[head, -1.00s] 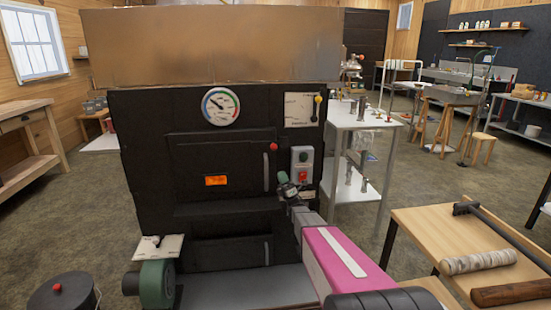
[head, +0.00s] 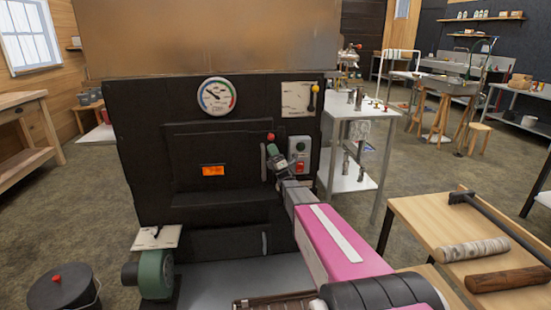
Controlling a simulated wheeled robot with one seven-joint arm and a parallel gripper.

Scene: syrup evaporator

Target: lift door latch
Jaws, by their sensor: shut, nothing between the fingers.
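The black evaporator firebox (head: 150,178) stands in front of me with a metal pan (head: 210,40) on top. Its door (head: 214,190) appears closed and bears an orange label. The door latch is a thin upright handle with a red knob (head: 270,137) on the door's right side. My gripper (head: 270,152) is shut at the latch, just below the red knob. It hides most of the handle, and I cannot tell whether it touches it. My pink arm (head: 335,240) reaches in from the lower right.
A round gauge (head: 216,96) is above the door. A green blower (head: 153,274) stands at lower left, and a wooden bench (head: 440,215) with logs at right.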

